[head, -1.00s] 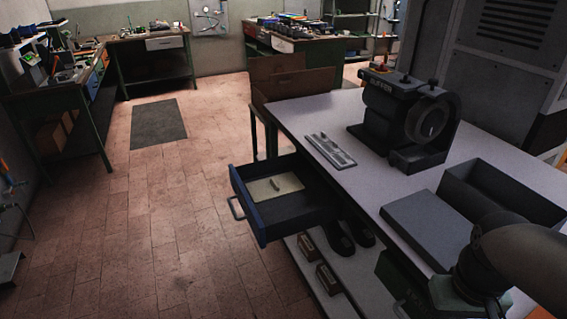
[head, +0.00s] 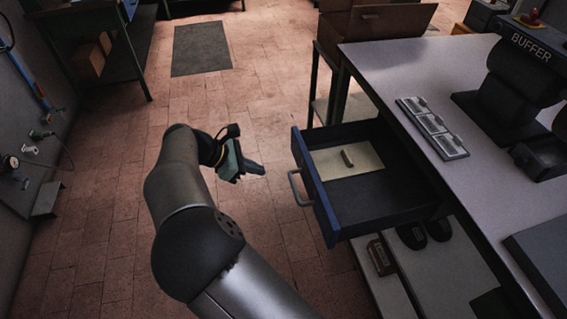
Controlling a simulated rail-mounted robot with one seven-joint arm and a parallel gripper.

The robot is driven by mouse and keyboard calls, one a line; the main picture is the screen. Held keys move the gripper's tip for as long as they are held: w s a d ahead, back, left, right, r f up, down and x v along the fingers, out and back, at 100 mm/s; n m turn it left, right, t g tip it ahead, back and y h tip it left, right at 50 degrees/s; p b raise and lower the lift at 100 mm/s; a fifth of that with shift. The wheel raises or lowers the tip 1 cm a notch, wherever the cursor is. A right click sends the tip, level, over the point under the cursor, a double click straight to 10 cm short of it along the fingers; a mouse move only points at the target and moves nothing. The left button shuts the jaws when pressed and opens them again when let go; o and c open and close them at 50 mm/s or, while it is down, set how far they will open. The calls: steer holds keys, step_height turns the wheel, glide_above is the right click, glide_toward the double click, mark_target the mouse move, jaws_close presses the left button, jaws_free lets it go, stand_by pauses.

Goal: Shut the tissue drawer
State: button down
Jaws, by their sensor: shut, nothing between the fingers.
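The tissue drawer (head: 318,196) is blue-fronted with a dark inside, and it stands pulled out to the left from under the grey worktop. Its pale handle (head: 299,188) is on the front panel. A cream sheet with a small grey piece (head: 347,163) lies inside. My gripper (head: 262,169) is shut and empty. In the picture it is to the left of the drawer front, apart from the handle, with its fingertips pointing right towards it. The exact depth gap is hard to tell.
The worktop (head: 385,62) carries a flat segmented tray (head: 433,128) and a black buffer machine (head: 520,75). A lower shelf (head: 390,262) holds dark shoes and a brown block (head: 380,257). An open brown box (head: 375,30) stands behind. The tiled floor left of the drawer is clear.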

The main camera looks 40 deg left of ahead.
steer(key=p, duration=0.2)
glide_toward(306, 179)
step_height(306, 179, down, 4)
steer(key=shift+w+d+p, duration=0.3)
steer(key=shift+w+d, duration=1.2)
steer(key=shift+w, duration=0.2)
